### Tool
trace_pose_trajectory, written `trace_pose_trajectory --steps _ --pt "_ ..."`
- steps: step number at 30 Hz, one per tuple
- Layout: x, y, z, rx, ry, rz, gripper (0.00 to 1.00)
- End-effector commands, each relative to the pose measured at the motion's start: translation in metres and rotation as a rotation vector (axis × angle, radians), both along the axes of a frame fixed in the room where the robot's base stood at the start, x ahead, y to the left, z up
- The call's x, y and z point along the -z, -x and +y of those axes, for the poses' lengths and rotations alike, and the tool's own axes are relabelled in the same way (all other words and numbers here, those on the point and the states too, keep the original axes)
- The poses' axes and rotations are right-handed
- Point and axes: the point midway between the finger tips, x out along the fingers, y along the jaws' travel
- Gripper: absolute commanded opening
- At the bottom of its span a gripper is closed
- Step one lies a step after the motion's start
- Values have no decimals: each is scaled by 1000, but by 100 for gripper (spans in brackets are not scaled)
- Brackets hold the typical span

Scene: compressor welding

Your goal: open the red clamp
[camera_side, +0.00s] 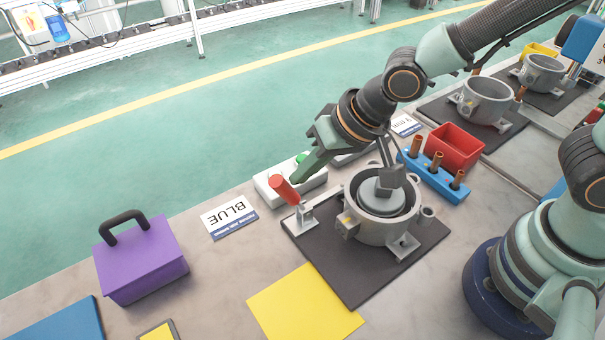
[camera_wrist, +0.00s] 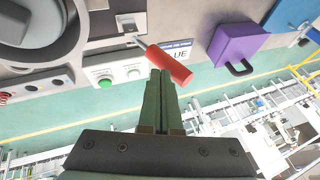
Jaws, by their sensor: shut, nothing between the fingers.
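The red clamp handle (camera_side: 284,190) leans up and left from its metal clamp base (camera_side: 300,219) at the left corner of the dark mat. My gripper (camera_side: 296,180) is shut and empty, its green fingertips close beside the handle on its right. In the wrist view the red handle (camera_wrist: 169,65) lies just past the tips of my shut fingers (camera_wrist: 160,74). I cannot tell whether they touch it.
A white button box (camera_side: 264,193) with a green button sits behind the clamp. A BLUE label card (camera_side: 229,217) and a purple box (camera_side: 142,259) lie to the left. A yellow sheet (camera_side: 303,308) is in front. A blue rack (camera_side: 434,177) and red bin (camera_side: 455,148) stand right.

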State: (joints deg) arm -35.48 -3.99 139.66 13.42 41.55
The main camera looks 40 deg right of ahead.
Motion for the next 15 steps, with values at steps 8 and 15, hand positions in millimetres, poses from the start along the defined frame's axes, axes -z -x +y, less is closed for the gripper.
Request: trace_pose_trajectory --steps 8,15 --pt "0 0 5 -4 -3 3 0" --pt "1 0 10 -8 -7 3 0"
